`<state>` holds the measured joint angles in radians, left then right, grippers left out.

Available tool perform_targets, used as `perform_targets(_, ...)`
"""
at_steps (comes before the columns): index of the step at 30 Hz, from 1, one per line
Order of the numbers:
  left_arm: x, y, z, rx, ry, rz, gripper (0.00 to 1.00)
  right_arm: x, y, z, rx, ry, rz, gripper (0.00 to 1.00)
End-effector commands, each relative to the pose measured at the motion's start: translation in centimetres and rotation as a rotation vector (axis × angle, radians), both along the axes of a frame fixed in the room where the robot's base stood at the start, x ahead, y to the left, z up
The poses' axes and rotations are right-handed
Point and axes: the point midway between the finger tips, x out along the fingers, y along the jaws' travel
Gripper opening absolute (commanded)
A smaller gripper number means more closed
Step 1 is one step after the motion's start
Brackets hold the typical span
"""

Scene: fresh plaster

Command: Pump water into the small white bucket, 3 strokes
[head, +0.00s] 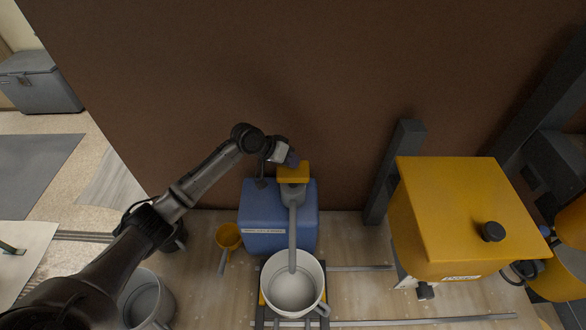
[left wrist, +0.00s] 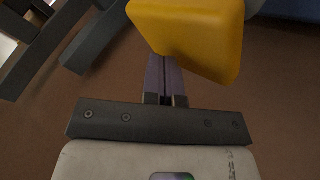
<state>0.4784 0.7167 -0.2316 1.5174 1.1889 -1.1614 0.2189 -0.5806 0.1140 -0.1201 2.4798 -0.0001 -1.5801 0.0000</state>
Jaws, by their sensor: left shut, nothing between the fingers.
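The small white bucket (head: 309,307) stands upright under the long grey spout (head: 292,240) of the pump. The inside looks pale, and I cannot tell whether it holds water. The pump sits on a blue container (head: 254,215) with a label, and its yellow push head (head: 293,172) is on top. My left gripper (head: 291,159) is at the back left of the yellow head, shut and empty. In the left wrist view its purple fingers (left wrist: 165,80) are together right beside the yellow head (left wrist: 195,35); I cannot tell whether they touch. My right gripper is not in view.
A yellow scoop (head: 229,236) lies left of the blue container. A larger grey bucket (head: 147,300) stands at the lower left. A big yellow machine (head: 455,215) and a dark post (head: 396,165) stand to the right. A brown wall (head: 300,80) rises behind.

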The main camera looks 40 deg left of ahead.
Motion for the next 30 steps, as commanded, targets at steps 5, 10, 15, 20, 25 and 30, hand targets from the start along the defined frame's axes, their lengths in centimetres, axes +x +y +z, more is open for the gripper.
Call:
perform_targets(5,0.0,0.0,-0.3,0.0,0.0,0.0,0.0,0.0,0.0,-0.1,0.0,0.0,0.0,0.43)
perform_targets(10,0.0,0.0,-0.5,0.0,0.001,-0.001,0.0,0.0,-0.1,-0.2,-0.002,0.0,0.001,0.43)
perform_targets(15,0.0,0.0,-0.7,0.0,0.001,-0.001,0.0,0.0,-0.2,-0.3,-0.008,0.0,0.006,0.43)
perform_targets(20,0.0,0.0,-0.9,0.0,0.001,0.0,0.0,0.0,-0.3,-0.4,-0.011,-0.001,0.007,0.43)
perform_targets(25,0.0,0.0,-1.1,0.0,0.002,0.0,0.0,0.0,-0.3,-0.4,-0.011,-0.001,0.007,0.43)
perform_targets(30,0.0,0.0,-1.3,0.0,0.002,0.0,0.0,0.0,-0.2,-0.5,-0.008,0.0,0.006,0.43)
